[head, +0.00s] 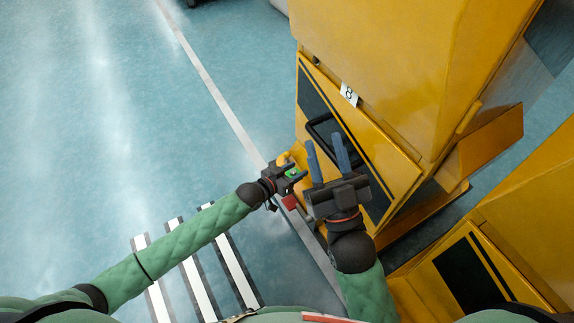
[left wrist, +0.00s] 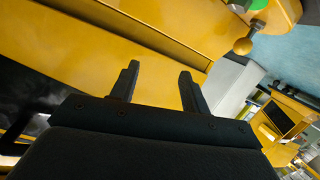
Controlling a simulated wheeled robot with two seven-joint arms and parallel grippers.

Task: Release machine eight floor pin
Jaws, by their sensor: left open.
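The yellow machine (head: 400,60) carries a label with the number 8 (head: 349,94). A yellow ball knob (left wrist: 243,46) on a short metal stem sticks out of a yellow bracket (left wrist: 283,14) in the left wrist view; it looks like the floor pin's knob. My left gripper (head: 302,177) is at the machine's lower front corner, close to a green part (head: 292,173). In the left wrist view the left gripper (left wrist: 159,70) is open and empty, with the knob beyond and right of its fingers. My right gripper (head: 327,150) is open and empty before the machine's front.
A black handle (head: 322,128) is on the machine's front panel. A red part (head: 290,202) shows below my left gripper. Another yellow machine (head: 480,255) stands at the lower right. The blue floor (head: 110,130) at left is clear, with painted white stripes (head: 195,275).

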